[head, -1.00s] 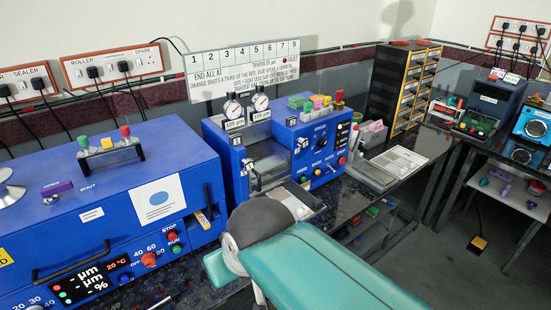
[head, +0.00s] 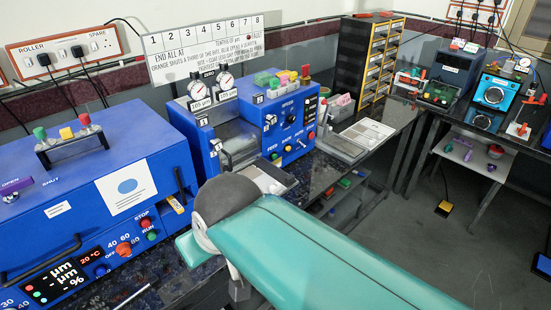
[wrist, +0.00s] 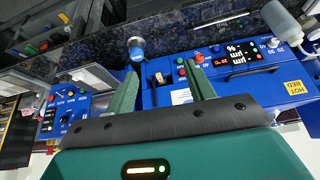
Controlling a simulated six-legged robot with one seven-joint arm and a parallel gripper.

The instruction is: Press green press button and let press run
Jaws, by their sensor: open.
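A blue roller machine (head: 235,140) with two dial gauges stands mid-bench in the head view. Its front panel has a green button (head: 274,156) at the lower left. A larger blue machine (head: 70,195) at the left has a green RUN button (head: 152,237) below a red STOP button (head: 146,222). I cannot tell which green button is the press button. My gripper (wrist: 160,70) is open and empty in the wrist view. Its two green fingers point toward the larger machine's front, apart from any button. In the head view my arm hides the fingertips.
A label board (head: 202,47) stands behind the roller machine. A black and yellow drawer cabinet (head: 367,60) stands in the back corner. A second bench at the right holds a dark machine (head: 459,75) and a blue chamber (head: 495,91). A yellow pedal (head: 444,208) lies on open floor.

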